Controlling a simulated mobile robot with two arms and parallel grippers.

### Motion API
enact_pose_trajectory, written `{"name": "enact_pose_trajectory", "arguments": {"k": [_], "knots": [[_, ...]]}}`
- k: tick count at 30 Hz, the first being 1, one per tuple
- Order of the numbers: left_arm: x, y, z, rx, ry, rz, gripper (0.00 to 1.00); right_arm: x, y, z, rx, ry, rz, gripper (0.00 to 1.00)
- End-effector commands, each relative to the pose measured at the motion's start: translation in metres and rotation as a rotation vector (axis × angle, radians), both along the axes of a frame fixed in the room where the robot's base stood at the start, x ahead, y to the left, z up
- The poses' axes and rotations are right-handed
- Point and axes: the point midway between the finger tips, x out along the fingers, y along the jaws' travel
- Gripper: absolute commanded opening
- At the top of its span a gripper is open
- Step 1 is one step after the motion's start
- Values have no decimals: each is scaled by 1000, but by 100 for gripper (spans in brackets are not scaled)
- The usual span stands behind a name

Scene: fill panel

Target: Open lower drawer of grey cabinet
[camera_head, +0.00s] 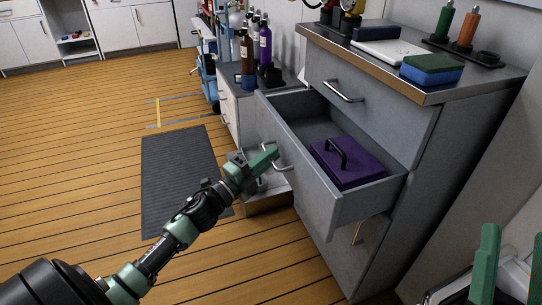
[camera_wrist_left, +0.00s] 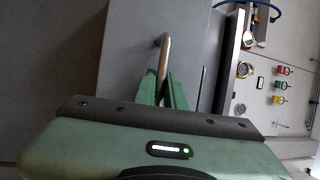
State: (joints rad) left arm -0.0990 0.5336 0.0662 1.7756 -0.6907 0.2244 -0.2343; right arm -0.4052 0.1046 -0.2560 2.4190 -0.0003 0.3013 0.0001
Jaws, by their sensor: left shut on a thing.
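The grey cabinet (camera_head: 425,165) stands at the right of the head view. Its lower drawer (camera_head: 312,192) is pulled far out, and a purple case (camera_head: 347,163) with a dark handle lies inside it. The upper drawer (camera_head: 385,98) is closed. My left gripper (camera_head: 268,157) is shut on the lower drawer's metal handle (camera_head: 281,165). In the left wrist view, the green fingers of my left gripper (camera_wrist_left: 162,88) close around the handle bar (camera_wrist_left: 163,50). My right gripper (camera_head: 512,265) is at the lower right corner, fingers apart, with nothing seen between them.
The cabinet top holds a blue-and-green sponge (camera_head: 432,69), a white device (camera_head: 388,52) and bottles. Below the open drawer is a brass-coloured handle (camera_head: 357,232). A lower bench (camera_head: 232,100) with bottles stands behind. A dark mat (camera_head: 180,180) lies on the clear wooden floor.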

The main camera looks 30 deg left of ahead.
Motion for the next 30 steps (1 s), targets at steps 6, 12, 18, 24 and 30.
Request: {"name": "enact_pose_trajectory", "arguments": {"k": [6, 12, 18, 24, 30], "knots": [[0, 0, -1, 0, 1, 0, 32, 0, 0, 0, 0, -1, 0, 51], [0, 0, -1, -1, 1, 0, 32, 0, 0, 0, 0, -1, 0, 51], [-18, 4, -4, -3, 4, 1, 32, 7, 1, -7, -16, 55, -1, 51], [-51, 14, -11, -1, 5, 2, 32, 20, 2, -24, -48, 166, -7, 51], [-71, 19, -15, -2, 3, 0, 32, 27, 2, -36, -67, 235, -12, 51]]}}
